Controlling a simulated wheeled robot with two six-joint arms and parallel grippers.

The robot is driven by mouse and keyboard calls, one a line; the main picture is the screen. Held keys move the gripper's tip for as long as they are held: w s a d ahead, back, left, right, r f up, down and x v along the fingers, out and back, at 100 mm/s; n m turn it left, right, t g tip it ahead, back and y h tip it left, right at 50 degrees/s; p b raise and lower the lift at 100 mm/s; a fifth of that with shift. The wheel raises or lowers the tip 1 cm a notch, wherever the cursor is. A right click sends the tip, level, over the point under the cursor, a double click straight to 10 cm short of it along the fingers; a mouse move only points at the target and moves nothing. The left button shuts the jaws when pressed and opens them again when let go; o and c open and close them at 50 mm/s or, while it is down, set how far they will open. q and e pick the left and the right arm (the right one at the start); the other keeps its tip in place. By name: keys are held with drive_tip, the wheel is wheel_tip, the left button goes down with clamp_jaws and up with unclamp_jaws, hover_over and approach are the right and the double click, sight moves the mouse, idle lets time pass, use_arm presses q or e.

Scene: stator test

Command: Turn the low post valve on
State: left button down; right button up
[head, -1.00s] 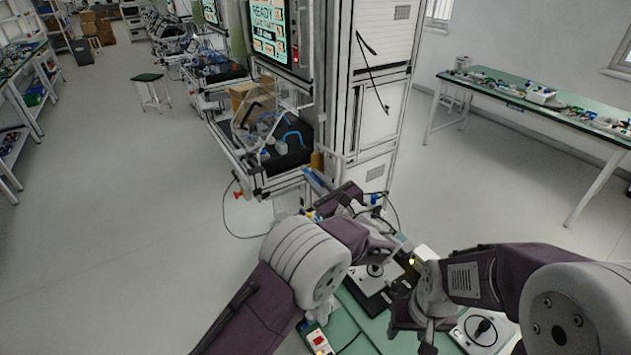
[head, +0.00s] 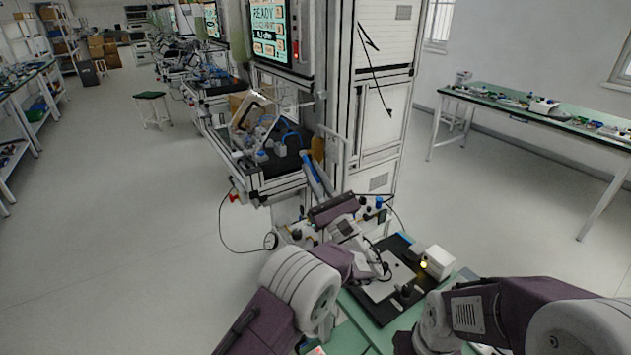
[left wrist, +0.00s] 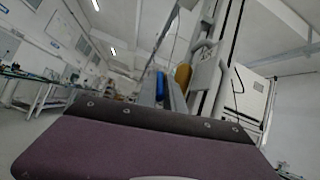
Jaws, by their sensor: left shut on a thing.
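My left gripper (head: 333,208) is at the front of the machine frame, among small fittings with blue and black knobs. The same blue part (head: 318,180) stands just above the gripper in the head view. My right gripper is mostly below the picture's bottom edge.
A black tray with a white plate (head: 384,286) and a white box with a lit yellow lamp (head: 437,262) sit on the green table right of my left arm. A tall white cabinet (head: 380,120) stands behind.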

use_arm(q)
drive_tip(key=shift+a+r, duration=0.1)
drive_tip(key=shift+r, duration=0.3)
use_arm(e)
drive_tip(key=shift+f, duration=0.1)
use_arm(q)
drive_tip(key=c, duration=1.5)
unclamp_jaws()
drive_tip(key=shift+w+f, duration=0.1)
drive_tip(key=shift+w, duration=0.05)
use_arm(e)
drive_tip(key=shift+w, duration=0.1)
use_arm(q)
drive_tip(key=shift+w+a+f, duration=0.1)
drive_tip(key=shift+a+f, duration=0.05)
use_arm(e)
drive_tip(key=shift+w+a, duration=0.1)
use_arm(q)
drive_tip(key=shift+f, duration=0.2)
use_arm(e)
drive_tip(key=shift+f, duration=0.1)
